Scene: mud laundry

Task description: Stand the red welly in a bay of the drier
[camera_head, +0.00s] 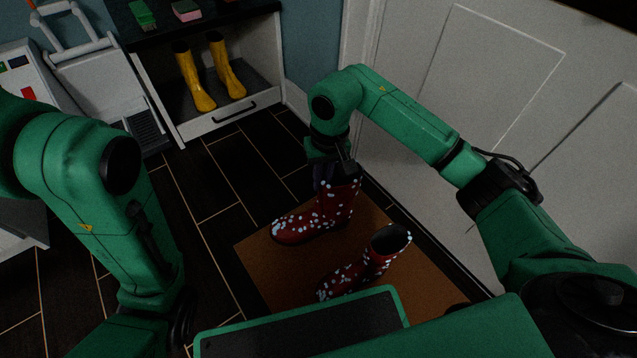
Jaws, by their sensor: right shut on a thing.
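A red welly with white spots (318,215) is on the brown mat, upright, its toe pointing left. My right gripper (337,172) is over its top and shut on its upper edge; the fingers are partly hidden by the wrist. A second red spotted welly (377,262) stands nearer me on the mat, its dark opening facing up and its lower part hidden behind my body. My left arm comes down at the left, and its gripper is out of sight. I cannot tell for certain which white unit is the drier.
A white open-fronted cabinet (272,62) at the back holds a pair of yellow wellies (207,76). A white unit with a sloping panel (92,84) stands left of it. The brown mat (262,262) lies on dark tiles, beside a white panelled door (470,75). Dark floor between mat and cabinet is clear.

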